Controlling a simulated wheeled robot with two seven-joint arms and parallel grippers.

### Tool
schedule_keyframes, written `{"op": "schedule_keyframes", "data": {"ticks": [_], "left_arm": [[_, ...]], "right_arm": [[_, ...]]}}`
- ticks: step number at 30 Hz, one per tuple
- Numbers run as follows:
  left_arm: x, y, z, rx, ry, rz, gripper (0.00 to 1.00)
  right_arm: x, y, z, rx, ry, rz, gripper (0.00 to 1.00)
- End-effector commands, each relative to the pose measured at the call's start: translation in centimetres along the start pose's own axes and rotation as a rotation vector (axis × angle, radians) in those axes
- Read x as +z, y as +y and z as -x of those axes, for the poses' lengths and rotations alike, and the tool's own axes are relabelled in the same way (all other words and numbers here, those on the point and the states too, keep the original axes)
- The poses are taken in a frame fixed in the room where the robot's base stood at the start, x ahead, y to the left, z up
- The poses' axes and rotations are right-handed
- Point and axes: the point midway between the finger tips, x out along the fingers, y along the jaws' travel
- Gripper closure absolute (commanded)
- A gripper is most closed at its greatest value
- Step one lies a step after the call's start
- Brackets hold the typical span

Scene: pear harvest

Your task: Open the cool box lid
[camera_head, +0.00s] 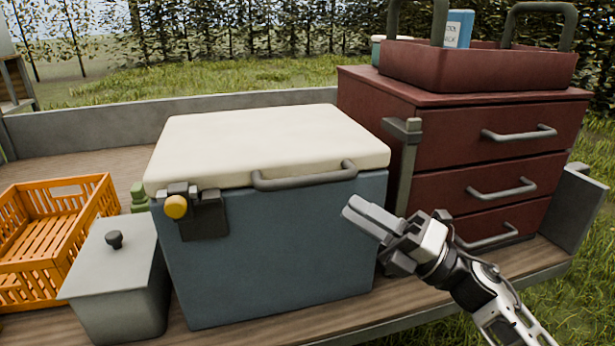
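The cool box (280,250) is a blue-grey box with a cream lid (265,140), and it stands on a wooden trailer bed. The lid lies flat and closed. A grey bar handle (304,177) runs along the lid's front edge. A dark latch with a yellow knob (176,207) sits at the front left of the box. My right gripper (352,208) is in front of the box's right side, below and right of the handle. Its fingers look close together with nothing visible between them. My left gripper is not in view.
An orange crate (60,196) and a grey lidded bin (122,262) stand left of the box. A dark red drawer cabinet (435,135) with a red tray (480,66) on top stands right, beside a grey post (408,165). Grass lies beyond the trailer.

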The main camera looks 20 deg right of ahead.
Motion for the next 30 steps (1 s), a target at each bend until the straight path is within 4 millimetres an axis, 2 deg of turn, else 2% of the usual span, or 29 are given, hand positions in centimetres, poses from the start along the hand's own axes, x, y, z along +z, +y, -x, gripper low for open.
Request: {"op": "schedule_keyframes", "data": {"ticks": [1, 6, 12, 18, 27, 30], "left_arm": [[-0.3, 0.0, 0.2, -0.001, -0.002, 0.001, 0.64], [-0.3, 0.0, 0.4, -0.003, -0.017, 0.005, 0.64], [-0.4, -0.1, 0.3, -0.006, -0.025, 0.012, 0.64], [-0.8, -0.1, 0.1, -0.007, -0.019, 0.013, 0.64], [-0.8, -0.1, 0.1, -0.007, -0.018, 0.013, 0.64], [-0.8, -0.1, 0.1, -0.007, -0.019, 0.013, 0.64]], "right_arm": [[0.2, 0.3, -1.3, 0.004, -0.001, 0.001, 0.75], [0.1, 0.3, -5.0, 0.004, -0.001, -0.001, 0.75], [0.1, 0.2, -8.2, 0.002, -0.003, -0.004, 0.75], [0.1, 0.0, -9.6, 0.0, -0.003, -0.003, 0.75], [0.0, -0.1, -9.7, 0.0, -0.003, -0.004, 0.75], [0.0, -0.1, -9.7, 0.0, -0.003, -0.004, 1.0]]}}
